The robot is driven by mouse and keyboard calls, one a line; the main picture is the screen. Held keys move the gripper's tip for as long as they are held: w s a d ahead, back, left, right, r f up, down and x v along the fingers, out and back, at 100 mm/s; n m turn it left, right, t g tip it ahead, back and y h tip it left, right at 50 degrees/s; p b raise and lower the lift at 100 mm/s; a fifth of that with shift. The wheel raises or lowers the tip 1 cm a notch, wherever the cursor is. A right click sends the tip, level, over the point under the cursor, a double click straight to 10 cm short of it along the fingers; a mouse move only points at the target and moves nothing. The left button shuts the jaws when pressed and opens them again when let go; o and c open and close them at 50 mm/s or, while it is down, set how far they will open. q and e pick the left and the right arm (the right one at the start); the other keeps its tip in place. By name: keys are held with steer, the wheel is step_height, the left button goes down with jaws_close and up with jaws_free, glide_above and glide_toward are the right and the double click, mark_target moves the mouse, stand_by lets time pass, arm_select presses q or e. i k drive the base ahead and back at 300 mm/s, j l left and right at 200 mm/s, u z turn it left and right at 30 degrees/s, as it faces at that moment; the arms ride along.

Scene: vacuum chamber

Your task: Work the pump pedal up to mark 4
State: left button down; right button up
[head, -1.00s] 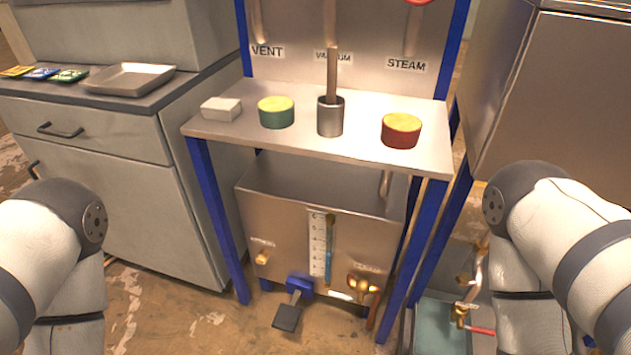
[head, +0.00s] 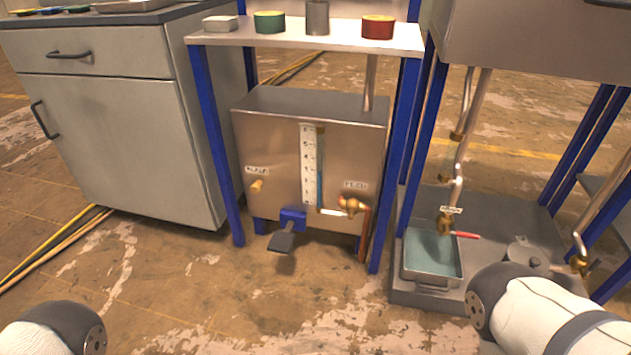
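The pump pedal (head: 284,241) is a dark plate on a blue bracket (head: 293,219) at the foot of the steel tank (head: 272,150), under the bench. A white scale (head: 308,165) with numbered marks stands on the tank's front, with a sight tube (head: 320,168) beside it. The tube shows blue in its lower part; the exact level is too small to read. Only parts of my two arms show at the bottom left and bottom right. Neither gripper is in view, and nothing of mine touches the pedal.
A brass valve (head: 350,205) and a small brass knob (head: 257,186) sit on the tank front. Blue bench legs (head: 217,150) flank it. A grey cabinet (head: 110,140) stands left. A water-filled tray (head: 432,262) is at right. The floor before the pedal is clear.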

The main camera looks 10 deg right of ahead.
mark_target(281, 242)
steer(key=i+j+z, duration=0.2)
steer(key=i, duration=0.25)
steer(key=i+j+z, duration=0.2)
steer(key=i, duration=0.25)
steer(key=i+j+z, duration=0.2)
steer(key=i, duration=0.25)
